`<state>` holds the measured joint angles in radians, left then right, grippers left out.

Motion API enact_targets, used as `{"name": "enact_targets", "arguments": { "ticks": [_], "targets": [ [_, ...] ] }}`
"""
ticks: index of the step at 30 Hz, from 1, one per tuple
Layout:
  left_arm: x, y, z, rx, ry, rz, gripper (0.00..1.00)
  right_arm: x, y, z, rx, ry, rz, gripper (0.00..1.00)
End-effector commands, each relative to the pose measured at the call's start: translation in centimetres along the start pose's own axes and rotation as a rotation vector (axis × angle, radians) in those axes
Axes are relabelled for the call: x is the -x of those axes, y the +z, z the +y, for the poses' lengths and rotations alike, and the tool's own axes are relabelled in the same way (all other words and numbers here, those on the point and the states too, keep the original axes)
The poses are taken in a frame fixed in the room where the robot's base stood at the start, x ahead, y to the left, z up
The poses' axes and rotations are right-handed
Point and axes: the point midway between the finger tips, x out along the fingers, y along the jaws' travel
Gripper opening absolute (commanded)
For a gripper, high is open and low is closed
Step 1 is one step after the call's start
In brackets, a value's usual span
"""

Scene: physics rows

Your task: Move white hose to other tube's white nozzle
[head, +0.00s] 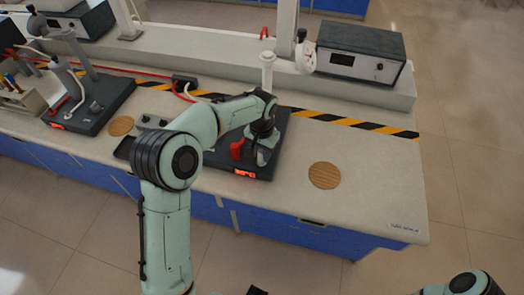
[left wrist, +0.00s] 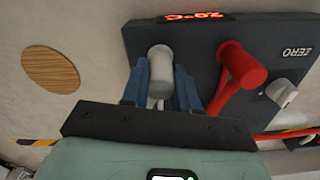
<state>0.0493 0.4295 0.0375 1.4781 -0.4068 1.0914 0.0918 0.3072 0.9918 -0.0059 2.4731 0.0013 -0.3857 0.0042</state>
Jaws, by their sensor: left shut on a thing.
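My left gripper (head: 262,150) is at a dark stirrer base (head: 285,137) with a red lit display on the table. In the left wrist view its blue fingers (left wrist: 160,92) are shut around the pale grey-white hose end (left wrist: 160,68), which stands over the base. The lower part of the white hose is partly hidden by the gripper mount. A red hose end (left wrist: 238,65) is right beside it; it also shows in the head view (head: 237,148). The other station's white hose (head: 76,102) is at the left. My right gripper is not clearly seen.
A second dark base (head: 92,112) stands at the left. Round wooden discs lie on the table, one at right (head: 324,176) and one at left (head: 121,126). A white stand column (head: 287,30) and grey box device (head: 360,55) are behind. The table's right end is clear.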

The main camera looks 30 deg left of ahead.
Motion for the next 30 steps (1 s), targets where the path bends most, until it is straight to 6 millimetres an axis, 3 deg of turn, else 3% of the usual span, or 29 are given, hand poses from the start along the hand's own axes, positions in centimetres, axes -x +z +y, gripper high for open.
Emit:
{"name": "enact_targets", "arguments": {
  "ticks": [26, 27, 29, 30],
  "targets": [
    [-0.7, 0.0, 0.02, 0.0, 0.0, -0.001, 0.0, -0.22, 0.05, 0.1, 0.0, 0.0, -0.001, 0.8],
    [-0.68, -0.01, 0.01, 0.0, 0.0, 0.0, 0.39, -0.21, 0.05, 0.09, 0.0, 0.0, -0.001, 0.8],
    [-0.66, -0.01, 0.01, 0.0, 0.0, 0.0, 0.58, -0.2, 0.05, 0.09, 0.0, 0.0, -0.001, 0.8],
    [-0.66, -0.01, 0.01, 0.0, 0.0, 0.0, 0.59, -0.2, 0.05, 0.09, 0.0, 0.0, -0.001, 0.8]
  ]
}}
